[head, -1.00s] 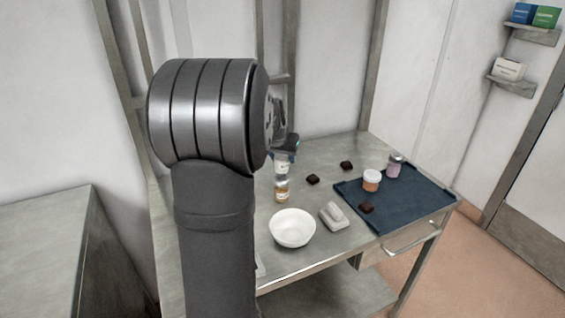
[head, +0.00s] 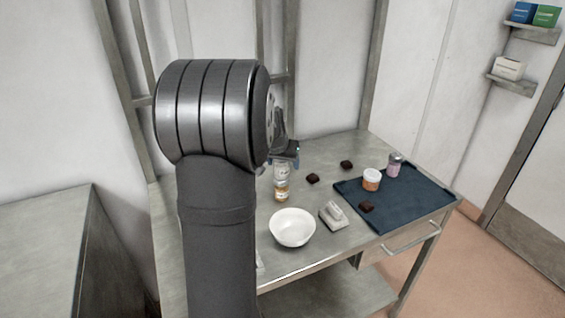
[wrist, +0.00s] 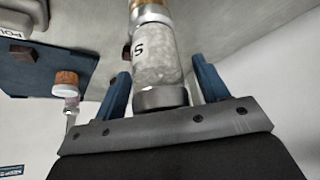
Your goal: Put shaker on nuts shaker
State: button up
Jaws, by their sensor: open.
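A clear shaker with pale contents and a grey cap (wrist: 157,62) stands between my gripper's blue fingers in the wrist view. In the head view this shaker (head: 281,172) appears upright on top of an amber-filled shaker (head: 281,191), which I take to be the nuts shaker. The amber shaker's top part (wrist: 155,12) shows past it in the wrist view. My gripper (wrist: 161,68) is open, with one finger on each side of the upper shaker. In the head view my gripper (head: 286,151) is at the upper shaker's top, partly hidden by my arm.
A white bowl (head: 292,228) and a pale block-like object (head: 333,216) stand in front on the metal table. A dark blue mat (head: 410,207) at right holds an orange jar (head: 371,180), a pink shaker (head: 394,167) and a dark brown piece (head: 366,207). More brown pieces (head: 346,165) lie behind.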

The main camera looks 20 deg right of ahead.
jog(key=v, duration=1.2)
jog(key=x, duration=1.2)
jog(key=shift+f, duration=0.1)
notch_tip(320, 180, up, 2)
jog(key=shift+r, duration=0.9)
jog(key=shift+c, duration=0.9)
